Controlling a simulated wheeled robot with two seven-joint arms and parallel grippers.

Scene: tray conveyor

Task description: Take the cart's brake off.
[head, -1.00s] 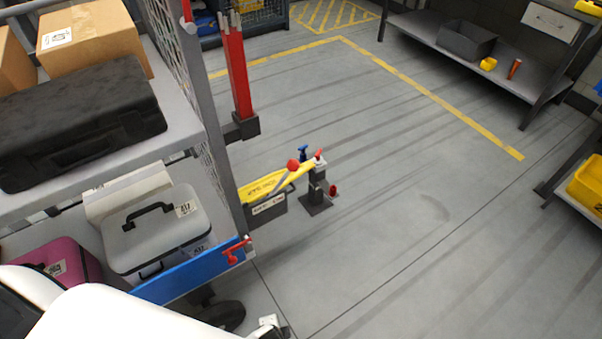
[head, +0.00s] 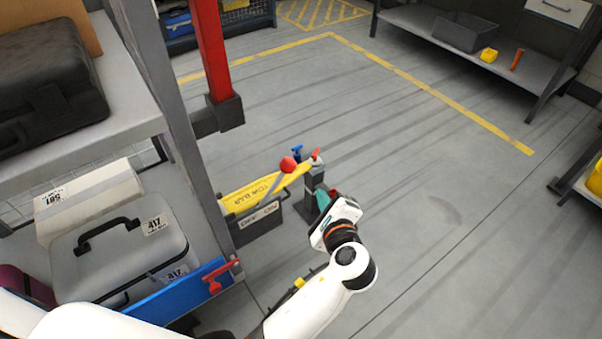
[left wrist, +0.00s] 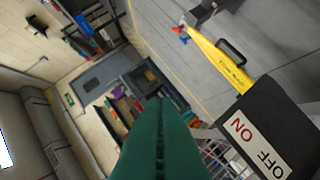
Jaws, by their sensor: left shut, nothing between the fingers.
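The cart (head: 190,150) stands at the left. A dark box with an OFF and ON label (head: 260,217) sits at its lower corner. The brake lever, a grey rod with a red ball (head: 288,164), rises from it and leans right, toward the ON side. A yellow tow bar (head: 240,196) runs behind the lever. My left gripper (head: 323,198) is to the right of the lever, apart from it, with its teal fingers shut and empty. The left wrist view shows the shut fingers (left wrist: 158,140) and the box label (left wrist: 257,146); the red ball is not seen there. My right gripper is not in view.
The cart carries cases (head: 120,240) and a blue rail (head: 175,295). The floor to the right is open up to the workbench (head: 510,60).

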